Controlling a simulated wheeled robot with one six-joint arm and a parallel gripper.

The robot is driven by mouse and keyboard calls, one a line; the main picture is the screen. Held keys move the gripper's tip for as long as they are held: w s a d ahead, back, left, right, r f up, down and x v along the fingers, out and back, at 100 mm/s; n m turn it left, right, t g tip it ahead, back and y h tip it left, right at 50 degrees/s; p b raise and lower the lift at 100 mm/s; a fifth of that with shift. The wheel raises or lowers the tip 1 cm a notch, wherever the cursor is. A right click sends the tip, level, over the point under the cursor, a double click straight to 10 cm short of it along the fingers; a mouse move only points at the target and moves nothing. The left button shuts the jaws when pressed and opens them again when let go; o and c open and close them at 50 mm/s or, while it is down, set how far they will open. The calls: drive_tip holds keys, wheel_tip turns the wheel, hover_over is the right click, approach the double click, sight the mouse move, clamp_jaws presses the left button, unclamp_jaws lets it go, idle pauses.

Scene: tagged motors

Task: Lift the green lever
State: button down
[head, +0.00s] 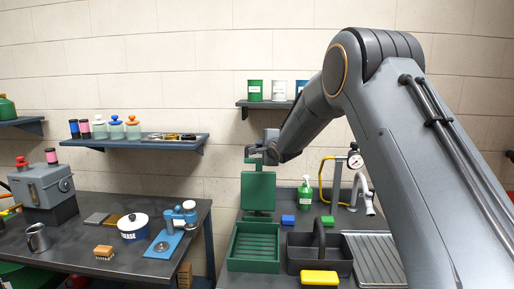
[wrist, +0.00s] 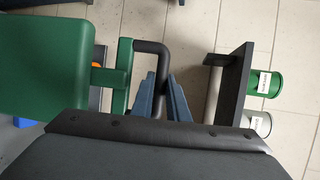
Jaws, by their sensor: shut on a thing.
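The green lever shows in the wrist view as a green bar (wrist: 121,76) with a bent dark handle (wrist: 151,47). A short green link joins the bar to a large green box (wrist: 42,65). The blue fingers of my gripper (wrist: 164,98) are shut on the dark handle, one on each side of it. In the head view the green box (head: 258,191) stands upright above the bench, and my gripper (head: 262,150) is at its top, against the wall. The lever is small there and partly hidden by my gripper.
A green tray (head: 234,264), a dark caddy (head: 344,265) and a green spray bottle (head: 305,195) are on the bench below. A wall shelf (head: 262,105) with several cans is close above my gripper. Another shelf (head: 135,143) is to the left.

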drive_tip(key=shift+d, duration=0.25)
drive_tip(key=c, duration=1.7)
unclamp_jaws()
drive_tip(key=shift+d, duration=0.1)
drive_tip(key=shift+a, duration=0.4)
drive_tip(key=shift+b+v, duration=1.4)
drive_tip(key=shift+v, duration=2.55)
drive_tip(key=shift+a, duration=0.1)
